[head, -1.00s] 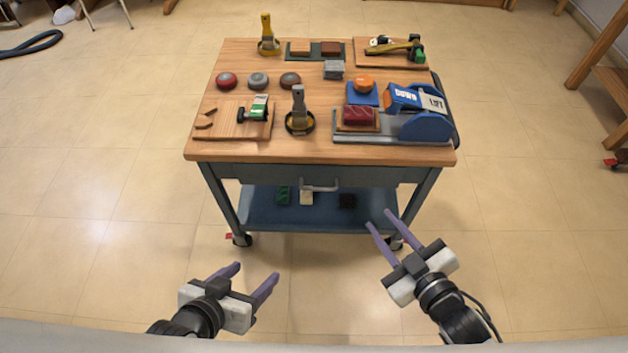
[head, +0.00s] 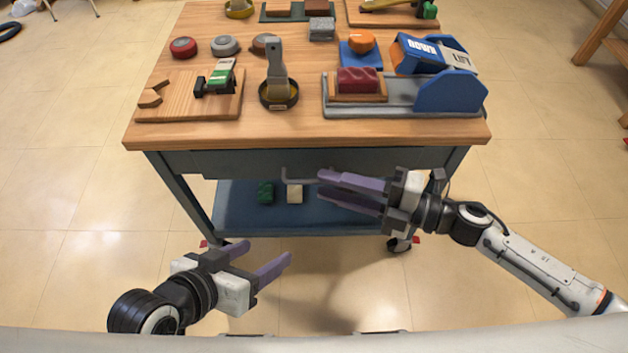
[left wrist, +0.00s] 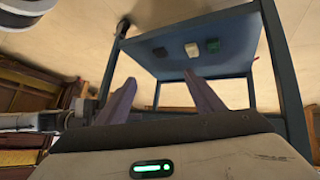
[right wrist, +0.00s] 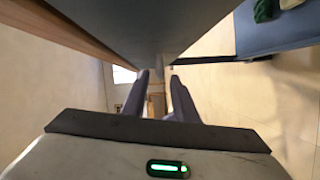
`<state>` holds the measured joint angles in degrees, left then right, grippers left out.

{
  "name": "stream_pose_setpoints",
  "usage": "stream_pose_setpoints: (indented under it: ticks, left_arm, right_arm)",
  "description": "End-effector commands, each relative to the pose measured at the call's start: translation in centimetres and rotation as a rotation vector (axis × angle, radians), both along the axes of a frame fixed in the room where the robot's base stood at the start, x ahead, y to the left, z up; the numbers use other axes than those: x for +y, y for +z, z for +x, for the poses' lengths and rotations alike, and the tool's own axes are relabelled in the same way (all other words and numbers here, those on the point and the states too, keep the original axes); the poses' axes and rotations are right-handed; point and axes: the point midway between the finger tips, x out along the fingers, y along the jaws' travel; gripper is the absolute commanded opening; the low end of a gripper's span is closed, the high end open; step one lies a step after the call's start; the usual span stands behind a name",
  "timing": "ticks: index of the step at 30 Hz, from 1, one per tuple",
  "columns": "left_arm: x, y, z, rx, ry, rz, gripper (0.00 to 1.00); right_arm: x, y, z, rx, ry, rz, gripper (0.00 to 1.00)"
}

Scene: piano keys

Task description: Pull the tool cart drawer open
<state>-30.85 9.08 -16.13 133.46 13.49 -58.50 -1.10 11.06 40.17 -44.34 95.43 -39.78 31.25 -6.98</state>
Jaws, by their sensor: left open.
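The tool cart (head: 310,135) stands ahead with a wooden top and a blue-grey frame. Its drawer front (head: 230,163) lies just under the top and looks flush. The grey bar handle (head: 298,170) shows at the middle of the drawer; its right part is covered by my right gripper's fingertips. My right gripper (head: 324,183) comes from the right, one finger above the other, at the handle. The right wrist view shows a gap between its fingers (right wrist: 160,88); contact with the handle cannot be told. My left gripper (head: 268,254) is open and empty, low in front of the cart.
The cart top holds a wooden board with a clamp (head: 190,97), a tool in a round base (head: 277,85), a blue device (head: 450,85) and several blocks. The blue lower shelf (head: 235,205) carries green and white blocks.

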Motion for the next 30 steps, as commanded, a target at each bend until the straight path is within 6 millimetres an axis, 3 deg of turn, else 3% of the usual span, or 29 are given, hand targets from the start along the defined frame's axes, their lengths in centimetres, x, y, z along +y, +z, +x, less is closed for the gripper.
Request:
stream_pose_setpoints:
  ticks: [7,18,24,30]
  left_arm:
    - [-0.4,0.4,0.2,-0.019,0.001,-0.024,0.62]
    - [-0.4,0.6,0.2,-0.021,0.001,-0.029,0.62]
    - [-0.4,0.6,0.2,-0.022,0.001,-0.030,0.62]
    - [-0.4,0.6,0.2,-0.022,0.001,-0.030,0.62]
  right_arm:
    - [3.2,-0.3,1.3,0.000,0.000,0.002,0.26]
    - [3.8,-0.3,1.6,0.001,-0.002,0.001,0.26]
    - [3.8,-0.3,1.5,0.001,-0.002,0.001,0.00]
    - [3.8,-0.4,1.5,0.002,-0.001,0.002,0.00]
